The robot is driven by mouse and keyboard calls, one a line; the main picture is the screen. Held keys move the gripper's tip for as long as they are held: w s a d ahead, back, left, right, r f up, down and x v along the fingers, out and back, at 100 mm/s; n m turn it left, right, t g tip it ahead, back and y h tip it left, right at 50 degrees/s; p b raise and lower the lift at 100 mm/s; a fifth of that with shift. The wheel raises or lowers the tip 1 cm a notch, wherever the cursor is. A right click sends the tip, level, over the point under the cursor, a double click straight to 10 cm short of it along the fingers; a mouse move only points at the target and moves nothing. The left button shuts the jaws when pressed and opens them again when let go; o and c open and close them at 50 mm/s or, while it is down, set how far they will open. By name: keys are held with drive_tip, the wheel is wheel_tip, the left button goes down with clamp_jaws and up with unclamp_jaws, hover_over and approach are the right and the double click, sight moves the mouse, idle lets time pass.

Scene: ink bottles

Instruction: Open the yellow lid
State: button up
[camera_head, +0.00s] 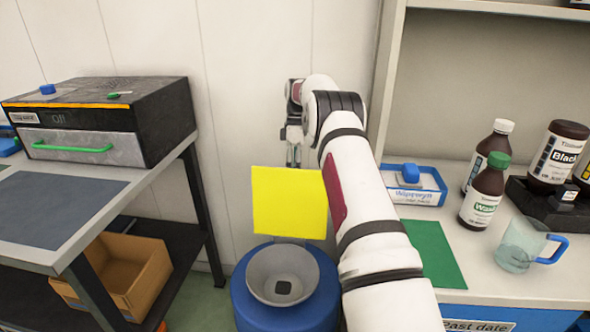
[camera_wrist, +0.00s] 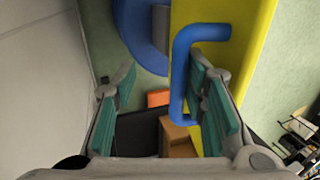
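The yellow lid (camera_head: 290,203) stands upright at the back of a round blue bin (camera_head: 246,312). The bin's grey funnel-shaped inside (camera_head: 270,268) shows uncovered. My gripper (camera_head: 293,150) is just above and behind the lid's upper edge, small in the head view. In the wrist view, my gripper (camera_wrist: 165,95) has its two teal-padded fingers wide apart. The lid (camera_wrist: 252,45) and its blue bent handle (camera_wrist: 181,75) show there. The handle appears near the right finger, partly within the gap. I cannot tell whether they touch.
A dark-topped drawer box (camera_head: 100,120) stands on the left table (camera_head: 85,225). A cardboard box (camera_head: 125,275) sits on the shelf below. The right bench holds brown bottles (camera_head: 482,195), a clear jug (camera_head: 522,245) and a blue-rimmed tray (camera_head: 415,188). The wall is close behind my gripper.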

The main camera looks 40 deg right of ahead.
drive_tip(key=shift+w+d+r, duration=0.1)
drive_tip(key=shift+r, duration=0.2)
wheel_tip(320, 180, up, 10)
drive_tip(key=shift+f, duration=0.2)
idle(0.5)
idle(0.5)
